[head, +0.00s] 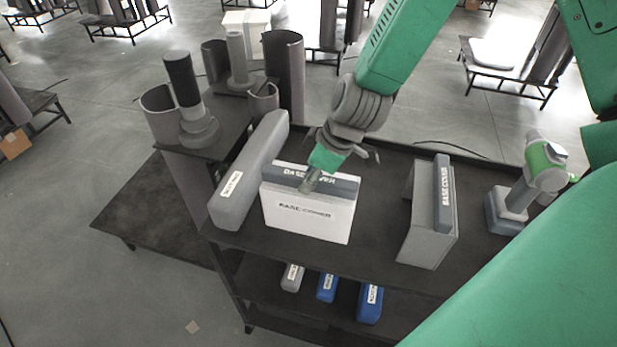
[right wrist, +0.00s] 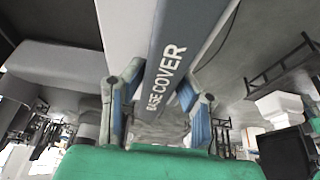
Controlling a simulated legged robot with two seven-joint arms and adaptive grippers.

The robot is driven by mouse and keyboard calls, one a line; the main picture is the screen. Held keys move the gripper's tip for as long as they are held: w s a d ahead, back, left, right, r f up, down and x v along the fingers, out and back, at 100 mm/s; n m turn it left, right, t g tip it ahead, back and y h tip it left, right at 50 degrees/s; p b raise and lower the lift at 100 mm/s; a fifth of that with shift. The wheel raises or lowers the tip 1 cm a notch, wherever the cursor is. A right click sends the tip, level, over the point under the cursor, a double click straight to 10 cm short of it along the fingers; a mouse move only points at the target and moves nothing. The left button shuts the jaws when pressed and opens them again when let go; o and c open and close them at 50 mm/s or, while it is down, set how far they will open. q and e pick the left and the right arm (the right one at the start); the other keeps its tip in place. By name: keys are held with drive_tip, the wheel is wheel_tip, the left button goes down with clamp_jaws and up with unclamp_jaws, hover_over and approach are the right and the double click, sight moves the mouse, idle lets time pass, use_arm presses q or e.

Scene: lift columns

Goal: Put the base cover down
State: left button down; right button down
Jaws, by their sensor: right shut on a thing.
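The base cover (head: 305,217) is a white box shape with a dark grey top strip, both lettered BASE COVER. It is upright at the front edge of the dark shelf top (head: 377,190); I cannot tell whether it touches the surface. My right gripper (head: 318,178) comes down from above and is shut on its dark strip. In the right wrist view the gripper's fingers (right wrist: 158,112) lie on both sides of the lettered strip of the base cover (right wrist: 172,62). My left gripper is not in view.
A second base cover (head: 427,230) stands to the right, and a grey labelled block (head: 250,170) lies close on the left. A green and grey device (head: 540,165) stands at the far right. Grey and blue blocks lie on the lower shelf. Clear surface lies between the covers.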

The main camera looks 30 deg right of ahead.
drive_tip(key=shift+w+d+f, duration=0.15)
drive_tip(key=shift+d, duration=0.3)
drive_tip(key=c, duration=1.3)
unclamp_jaws()
drive_tip(key=shift+d, duration=0.25)
drive_tip(key=shift+o, duration=0.4)
drive_tip(key=shift+d, duration=0.2)
drive_tip(key=shift+a, duration=0.3)
drive_tip(key=shift+a+r, duration=0.2)
drive_tip(key=shift+r, duration=0.1)
drive_tip(key=v, duration=0.4)
drive_tip(key=shift+a+r, duration=0.15)
drive_tip(key=shift+a, duration=0.05)
drive_tip(key=v, duration=0.3)
drive_tip(key=d+p+v, duration=0.1)
drive_tip(key=v, duration=0.3)
drive_tip(key=shift+d+f, duration=0.15)
drive_tip(key=shift+f, duration=0.1)
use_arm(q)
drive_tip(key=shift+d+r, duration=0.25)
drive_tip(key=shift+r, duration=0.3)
use_arm(e)
drive_tip(key=shift+s+a+r, duration=0.25)
drive_tip(key=shift+a+r, duration=0.1)
drive_tip(key=shift+a, duration=0.1)
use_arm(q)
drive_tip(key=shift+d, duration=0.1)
use_arm(e)
drive_tip(key=shift+d, duration=0.1)
